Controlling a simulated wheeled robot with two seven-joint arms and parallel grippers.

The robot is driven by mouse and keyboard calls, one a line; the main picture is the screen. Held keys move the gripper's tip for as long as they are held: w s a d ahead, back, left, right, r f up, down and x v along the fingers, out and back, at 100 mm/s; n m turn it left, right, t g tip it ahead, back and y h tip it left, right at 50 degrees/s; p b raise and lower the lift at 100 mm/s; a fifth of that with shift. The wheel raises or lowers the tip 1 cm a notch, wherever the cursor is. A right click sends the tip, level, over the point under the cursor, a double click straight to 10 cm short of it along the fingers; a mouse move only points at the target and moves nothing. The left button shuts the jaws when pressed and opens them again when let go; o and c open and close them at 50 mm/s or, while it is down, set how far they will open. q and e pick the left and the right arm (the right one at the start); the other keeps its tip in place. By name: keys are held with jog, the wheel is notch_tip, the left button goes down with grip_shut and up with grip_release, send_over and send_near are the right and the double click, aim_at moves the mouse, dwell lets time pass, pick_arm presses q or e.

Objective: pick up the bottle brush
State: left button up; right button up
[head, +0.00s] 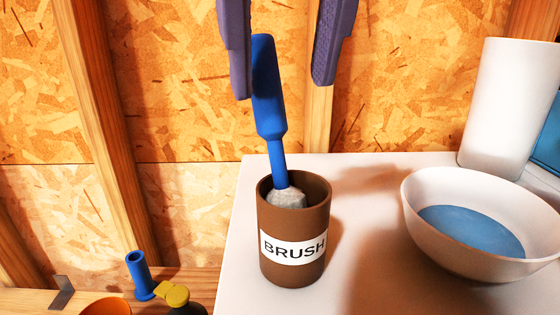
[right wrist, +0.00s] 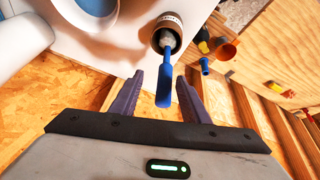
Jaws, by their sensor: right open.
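The bottle brush (head: 268,95) has a blue handle and a pale grey head. It stands head down, leaning slightly left, in a brown cup labelled BRUSH (head: 291,268). My right gripper (head: 283,88) is open, its two purple fingers coming down from the top around the upper handle. The left finger is close to the handle; a gap shows on the right. In the right wrist view the brush handle (right wrist: 165,84) reaches between the fingertips (right wrist: 161,80), and the cup (right wrist: 169,20) is beyond them. My left gripper is out of view.
The cup stands on a white tabletop (head: 245,235) near its left edge. A white bowl with blue inside (head: 415,195) and a white cylinder (head: 505,105) stand right. A blue tube (head: 139,275), a yellow-topped item (head: 174,295) and an orange bowl (head: 105,307) sit lower left.

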aim_at(281, 103)
jog(key=x, duration=0.3)
jog(key=shift+s+f, duration=0.2)
jog(key=shift+a+x, duration=0.25)
jog(key=shift+x, duration=1.1)
jog(key=shift+a+x, duration=0.25)
jog(key=shift+x, duration=1.1)
jog(key=shift+w+r, duration=0.1)
jog(key=shift+w, duration=0.05)
grip_shut()
